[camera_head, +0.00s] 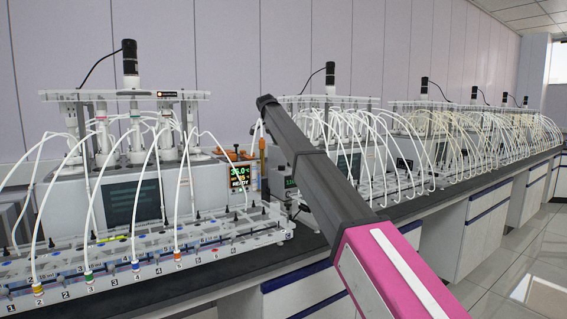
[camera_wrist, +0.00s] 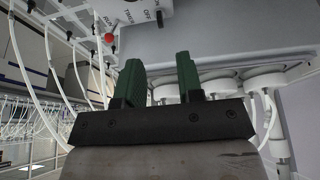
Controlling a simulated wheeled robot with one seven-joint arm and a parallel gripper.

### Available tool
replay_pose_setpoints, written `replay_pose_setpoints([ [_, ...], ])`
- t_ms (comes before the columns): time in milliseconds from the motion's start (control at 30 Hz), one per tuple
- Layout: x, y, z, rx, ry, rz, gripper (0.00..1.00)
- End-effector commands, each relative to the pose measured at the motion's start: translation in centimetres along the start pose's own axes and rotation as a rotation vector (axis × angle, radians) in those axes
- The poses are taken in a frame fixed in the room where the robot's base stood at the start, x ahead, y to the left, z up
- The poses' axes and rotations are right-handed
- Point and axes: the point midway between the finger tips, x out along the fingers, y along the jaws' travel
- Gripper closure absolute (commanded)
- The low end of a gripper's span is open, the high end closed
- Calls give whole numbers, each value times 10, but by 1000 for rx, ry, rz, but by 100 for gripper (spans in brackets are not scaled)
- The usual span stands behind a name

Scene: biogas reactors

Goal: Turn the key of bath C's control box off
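In the wrist view, a pale control box (camera_wrist: 138,10) fills the top middle, its lettering tilted, with OFF and what looks like TIMER readable. A small dark part (camera_wrist: 160,18) stands out at its edge; I cannot tell whether it is the key. A red round button (camera_wrist: 108,38) is beside it at the left. My gripper (camera_wrist: 159,80) has two green fingers, wide apart with nothing between them, below the box in the picture and apart from it. In the head view my arm hides the area behind it, and the gripper does not clearly show. No bath letter is readable.
In the head view, a bath (camera_head: 270,232) with white tubes and numbered bottles stands on the dark bench (camera_head: 300,262) at the left. A lit display (camera_head: 238,177) reads about 35 and READY. More tubed baths (camera_head: 360,125) line the bench. Floor (camera_head: 510,275) is clear at right.

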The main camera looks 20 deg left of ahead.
Motion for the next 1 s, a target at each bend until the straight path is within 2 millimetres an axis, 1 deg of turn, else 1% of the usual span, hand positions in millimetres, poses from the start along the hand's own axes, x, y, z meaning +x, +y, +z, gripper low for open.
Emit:
replay_pose_setpoints([
  [167,14,1,1,0,0,1,66],
  [267,27,2,1,0,0,1,66],
  [600,86,2,0,1,0,0,66],
  [700,98,1,0,0,0,0,66],
  [833,105,1,0,0,0,-1,66],
  [1000,106,1,0,0,1,-2,66],
])
